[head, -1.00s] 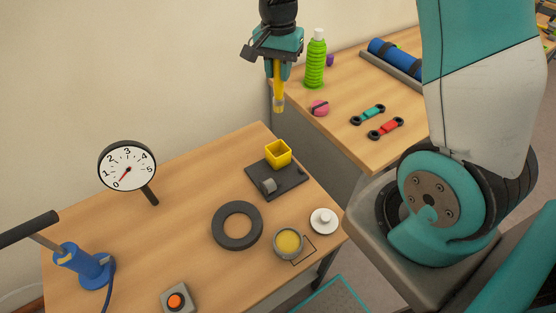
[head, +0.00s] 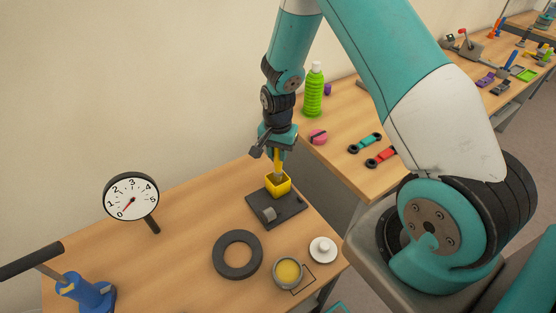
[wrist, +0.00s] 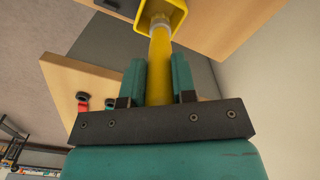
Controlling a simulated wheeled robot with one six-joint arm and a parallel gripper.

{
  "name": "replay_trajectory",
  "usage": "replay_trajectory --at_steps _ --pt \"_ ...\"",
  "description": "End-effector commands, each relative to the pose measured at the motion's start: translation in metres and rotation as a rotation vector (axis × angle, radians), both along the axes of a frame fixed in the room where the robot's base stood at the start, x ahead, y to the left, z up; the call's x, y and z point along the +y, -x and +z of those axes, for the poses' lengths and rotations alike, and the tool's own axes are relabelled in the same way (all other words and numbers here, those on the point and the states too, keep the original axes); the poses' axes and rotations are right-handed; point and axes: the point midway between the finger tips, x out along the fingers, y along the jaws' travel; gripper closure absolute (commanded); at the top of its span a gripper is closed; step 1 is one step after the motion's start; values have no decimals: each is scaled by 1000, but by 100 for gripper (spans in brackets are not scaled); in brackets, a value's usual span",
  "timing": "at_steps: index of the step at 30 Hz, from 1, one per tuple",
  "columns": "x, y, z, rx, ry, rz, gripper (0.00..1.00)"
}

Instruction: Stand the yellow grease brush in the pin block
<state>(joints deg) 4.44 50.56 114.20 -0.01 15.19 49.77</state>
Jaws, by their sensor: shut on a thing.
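The yellow grease brush (head: 277,160) is upright in my gripper (head: 277,152), which is shut on its handle. The brush's lower end is at the mouth of the square yellow cup (head: 278,187) on the dark pin block (head: 263,208), and its tip is hidden by the cup's walls. In the wrist view the brush (wrist: 160,55) runs from between the fingers (wrist: 160,82) into the opening of the yellow cup (wrist: 178,14). I cannot tell how deep it is or whether it touches the bottom.
A grey cylinder (head: 268,213) sits on the block beside the cup. A black ring (head: 237,255), a grease pot (head: 288,272), a white lid (head: 322,249), a dial gauge (head: 131,196) and a blue pump (head: 85,291) stand around. A green bottle (head: 313,92) is on the far table.

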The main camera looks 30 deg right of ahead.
Motion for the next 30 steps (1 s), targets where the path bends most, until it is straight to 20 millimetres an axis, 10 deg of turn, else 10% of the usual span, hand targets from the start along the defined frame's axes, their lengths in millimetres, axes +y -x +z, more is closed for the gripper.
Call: replay_trajectory --at_steps 19,20,23,30 --pt "0 0 -44 0 0 0 100" --pt "0 0 -44 0 0 0 72" --pt "0 0 -43 0 0 0 49" --pt "0 0 -43 0 0 0 49"
